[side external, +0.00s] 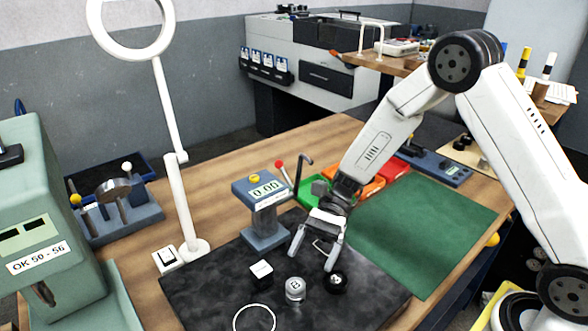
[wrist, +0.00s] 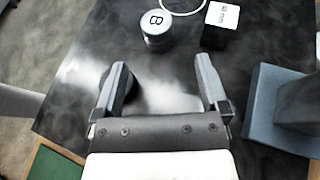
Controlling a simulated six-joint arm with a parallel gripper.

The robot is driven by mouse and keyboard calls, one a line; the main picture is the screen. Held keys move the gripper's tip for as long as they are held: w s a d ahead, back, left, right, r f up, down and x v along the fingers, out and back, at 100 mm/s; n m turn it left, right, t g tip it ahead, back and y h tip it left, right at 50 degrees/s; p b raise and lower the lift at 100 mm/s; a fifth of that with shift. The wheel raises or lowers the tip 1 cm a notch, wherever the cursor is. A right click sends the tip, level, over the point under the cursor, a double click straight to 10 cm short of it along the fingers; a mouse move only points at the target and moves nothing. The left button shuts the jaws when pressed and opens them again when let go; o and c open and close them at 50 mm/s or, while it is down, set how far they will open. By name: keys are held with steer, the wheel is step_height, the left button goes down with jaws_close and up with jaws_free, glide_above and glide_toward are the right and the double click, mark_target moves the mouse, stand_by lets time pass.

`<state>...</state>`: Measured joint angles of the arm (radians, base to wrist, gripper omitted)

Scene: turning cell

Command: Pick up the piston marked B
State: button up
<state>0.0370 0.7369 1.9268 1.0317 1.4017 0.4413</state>
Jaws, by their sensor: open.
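A silver piston (side external: 295,290) with a round white top stands upright on the dark mat; its mark looks like B. In the wrist view the silver piston (wrist: 157,40) is ahead of the fingers. A black piston (side external: 336,283) with a small pale mark stands to its right. In the wrist view a dark round shape (wrist: 133,90) shows partly behind the left finger. My gripper (side external: 311,261) is open and empty above the mat, just behind the pistons. The wrist view shows the spread fingers (wrist: 162,65) with nothing between them.
A dark block with a white labelled top (side external: 261,270) and a white ring (side external: 254,319) are near the silver piston. A blue-grey gauge stand (side external: 265,225) rises left of my gripper. A magnifier lamp (side external: 175,150) stands farther left. The green mat (side external: 425,235) is clear.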

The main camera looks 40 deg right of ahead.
mark_target(300, 280)
steer(key=shift+x, duration=1.3)
steer(key=shift+a, duration=0.1)
steer(key=shift+x, duration=2.5)
steer(key=shift+s+r, duration=0.1)
steer(key=shift+s, duration=0.05)
steer(key=shift+c, duration=0.2)
jaws_close()
